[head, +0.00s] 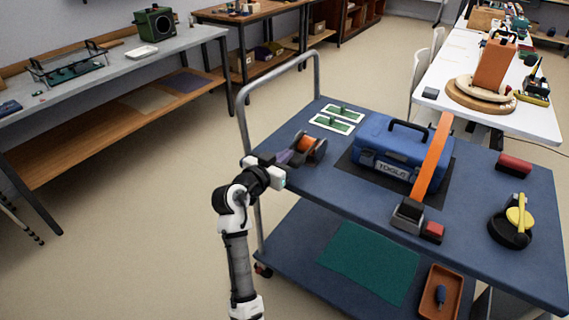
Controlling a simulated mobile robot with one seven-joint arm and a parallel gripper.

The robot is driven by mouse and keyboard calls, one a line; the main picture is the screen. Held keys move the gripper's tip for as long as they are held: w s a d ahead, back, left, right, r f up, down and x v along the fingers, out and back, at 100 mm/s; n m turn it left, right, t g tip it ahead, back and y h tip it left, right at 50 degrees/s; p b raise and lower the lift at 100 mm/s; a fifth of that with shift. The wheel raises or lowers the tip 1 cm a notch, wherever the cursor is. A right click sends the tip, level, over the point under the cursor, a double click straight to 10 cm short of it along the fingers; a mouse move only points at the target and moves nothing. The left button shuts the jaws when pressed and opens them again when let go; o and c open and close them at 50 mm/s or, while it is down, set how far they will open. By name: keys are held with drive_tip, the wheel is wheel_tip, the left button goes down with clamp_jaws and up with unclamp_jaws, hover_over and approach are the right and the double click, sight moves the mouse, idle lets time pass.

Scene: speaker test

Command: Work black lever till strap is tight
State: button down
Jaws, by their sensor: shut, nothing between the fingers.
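An orange strap (432,160) runs over the right part of a blue toolbox (372,150) on the blue cart top. At its near lower end is a dark ratchet buckle (408,214), which seems to carry the black lever; the lever's angle is too small to tell. A red block (433,231) sits just right of the buckle. My gripper (291,156) is shut and empty, over the cart's left edge. It is left of the toolbox and well away from the buckle. I cannot tell how tight the strap is.
A spool with orange winding (308,149) is close by my gripper, maybe touching. Two white-framed green boards (333,123) lie behind it. A black-and-yellow tool (512,225) and a red box (514,165) are at right. The cart's handle rail (241,115) rises at left.

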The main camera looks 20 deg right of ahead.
drive_tip(key=shift+f+t+h+b, duration=0.6)
drive_tip(key=shift+f+b, duration=1.05)
drive_tip(key=shift+b, duration=2.15)
drive_tip(key=shift+f+b, duration=0.55)
drive_tip(key=shift+b, duration=0.65)
drive_tip(key=shift+d, duration=0.1)
